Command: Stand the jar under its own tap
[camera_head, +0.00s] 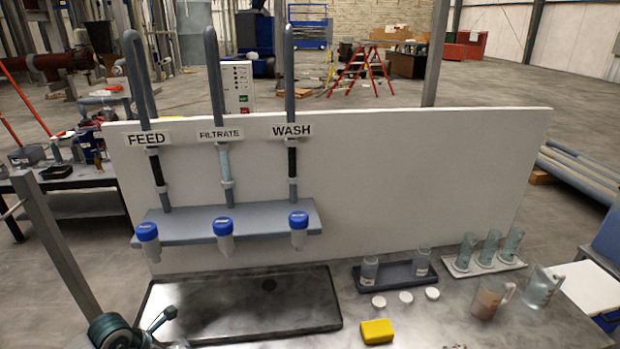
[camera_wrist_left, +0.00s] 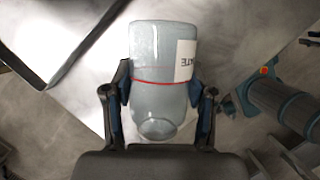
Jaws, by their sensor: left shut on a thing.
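My left gripper (camera_wrist_left: 165,98) is shut around a clear jar (camera_wrist_left: 160,55) with a red line around it. A white label on its side shows letters like "ATE", the rest turned out of sight. The jar is over the grey surface, near a dark tray edge. Whether it touches anything is unclear. In the head view, three blue-topped taps hang from a grey shelf under signs: the FEED tap (camera_head: 147,233), FILTRATE tap (camera_head: 223,228) and WASH tap (camera_head: 298,222). Part of my left arm shows at bottom left; the jar cannot be made out there. My right gripper is out of view.
A black drip tray (camera_head: 240,330) lies below the taps, its visible surface clear. Right of it are a yellow sponge (camera_head: 377,331), three white lids (camera_head: 405,296), a dark tray (camera_head: 397,283) with two jars, a rack of tubes (camera_head: 490,250) and beakers (camera_head: 490,300). A white panel stands behind.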

